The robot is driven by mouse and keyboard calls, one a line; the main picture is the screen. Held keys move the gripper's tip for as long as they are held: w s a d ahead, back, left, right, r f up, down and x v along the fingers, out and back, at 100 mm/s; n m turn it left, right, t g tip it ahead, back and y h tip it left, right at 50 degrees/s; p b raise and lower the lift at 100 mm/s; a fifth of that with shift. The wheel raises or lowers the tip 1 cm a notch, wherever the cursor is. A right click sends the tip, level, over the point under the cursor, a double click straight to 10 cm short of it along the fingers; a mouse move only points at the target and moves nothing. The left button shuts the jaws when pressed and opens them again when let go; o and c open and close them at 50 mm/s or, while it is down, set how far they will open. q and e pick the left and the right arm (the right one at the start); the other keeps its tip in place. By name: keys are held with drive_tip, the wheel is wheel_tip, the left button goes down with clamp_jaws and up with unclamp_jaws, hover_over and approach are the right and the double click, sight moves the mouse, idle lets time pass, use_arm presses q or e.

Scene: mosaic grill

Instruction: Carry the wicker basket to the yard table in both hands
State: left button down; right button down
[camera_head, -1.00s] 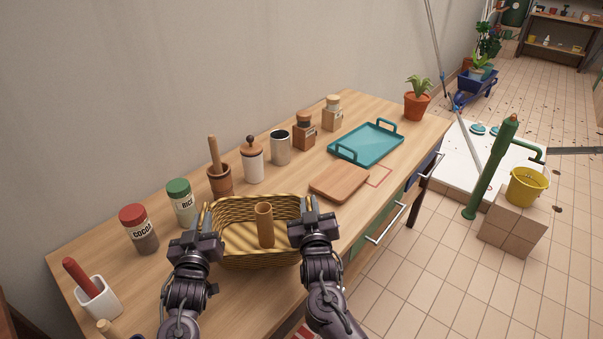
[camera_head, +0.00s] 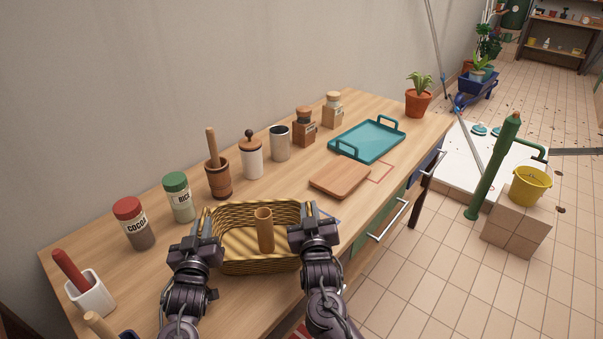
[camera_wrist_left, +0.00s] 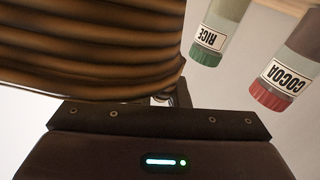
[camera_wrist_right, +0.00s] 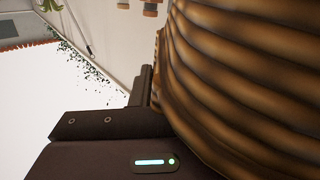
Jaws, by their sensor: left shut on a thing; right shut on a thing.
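The wicker basket (camera_head: 232,263), woven and tan, is between my two grippers at the near part of the wooden counter (camera_head: 290,190). A brown upright cylinder (camera_head: 264,230) stands inside it. My left gripper (camera_head: 202,224) is shut on its left side, my right gripper (camera_head: 309,218) on its right side. The weave fills much of the left wrist view (camera_wrist_left: 90,45) and the right wrist view (camera_wrist_right: 240,80). The basket looks level; whether its base touches the counter is hidden. I cannot identify the yard table.
A cocoa jar (camera_head: 134,224), rice jar (camera_head: 179,197), mortar (camera_head: 218,178) and several containers line the wall side. A cutting board (camera_head: 340,177) and teal tray (camera_head: 367,141) lie beyond the basket.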

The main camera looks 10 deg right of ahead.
use_arm(q)
drive_tip(key=shift+f, duration=0.5)
use_arm(e)
drive_tip(key=shift+f, duration=0.5)
use_arm(q)
drive_tip(key=c, duration=1.4)
unclamp_jaws()
drive_tip(key=shift+r, duration=0.15)
use_arm(e)
drive_tip(key=c, duration=1.4)
unclamp_jaws()
drive_tip(key=shift+r, duration=0.15)
use_arm(q)
drive_tip(key=shift+s, duration=0.15)
use_arm(e)
drive_tip(key=shift+s, duration=0.25)
use_arm(q)
drive_tip(key=s+a, duration=0.1)
drive_tip(key=s, duration=1)
drive_tip(key=shift+s+a, duration=0.3)
drive_tip(key=shift+s, duration=0.05)
use_arm(e)
drive_tip(key=s+a, duration=0.1)
drive_tip(key=s, duration=1)
drive_tip(key=shift+s+a, duration=0.25)
drive_tip(key=shift+a, duration=0.05)
